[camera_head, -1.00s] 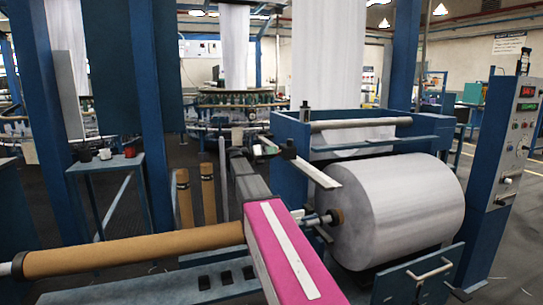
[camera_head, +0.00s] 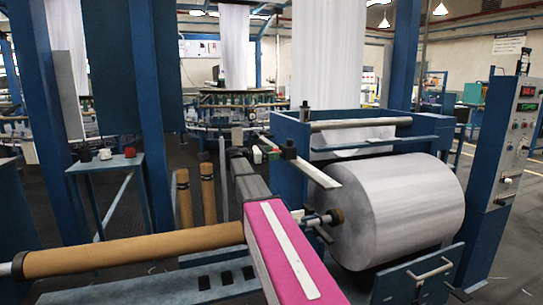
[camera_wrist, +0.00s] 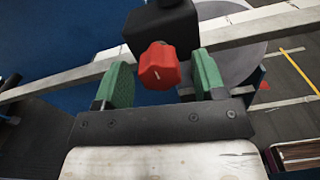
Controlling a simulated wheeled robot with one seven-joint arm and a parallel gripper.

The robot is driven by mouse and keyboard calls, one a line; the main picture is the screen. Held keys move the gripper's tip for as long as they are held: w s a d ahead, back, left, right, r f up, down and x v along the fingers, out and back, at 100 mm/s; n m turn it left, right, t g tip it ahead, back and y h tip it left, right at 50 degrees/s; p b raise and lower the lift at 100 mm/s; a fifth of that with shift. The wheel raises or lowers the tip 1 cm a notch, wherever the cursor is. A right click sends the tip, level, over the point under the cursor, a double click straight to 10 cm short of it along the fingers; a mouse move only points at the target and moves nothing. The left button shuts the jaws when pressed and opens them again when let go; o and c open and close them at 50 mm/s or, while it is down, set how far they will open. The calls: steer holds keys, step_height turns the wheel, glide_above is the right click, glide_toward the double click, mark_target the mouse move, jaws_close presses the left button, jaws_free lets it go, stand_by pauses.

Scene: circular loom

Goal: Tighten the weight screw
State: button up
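The weight screw has a red faceted knob (camera_wrist: 160,66) with a small white mark. It sticks out toward my wrist camera from a black block (camera_wrist: 163,30) on a long pale metal bar (camera_wrist: 62,85). In the head view the black block (camera_head: 289,149) sits on the bar (camera_head: 318,173) beside the fabric roll. My gripper (camera_wrist: 163,74) is open, with one green-padded finger on each side of the knob. A gap shows between each pad and the knob. In the head view my gripper is small, just left of the block, and its fingers are hard to make out.
The large fabric roll (camera_head: 395,212) lies right of the bar. A blue frame (camera_head: 290,190) stands behind it. A control post (camera_head: 505,145) is at the right. A small table (camera_head: 105,164) with knobs and brown tubes (camera_head: 184,197) are at the left.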

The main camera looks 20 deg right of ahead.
steer(key=a, duration=0.7)
stand_by(0.4)
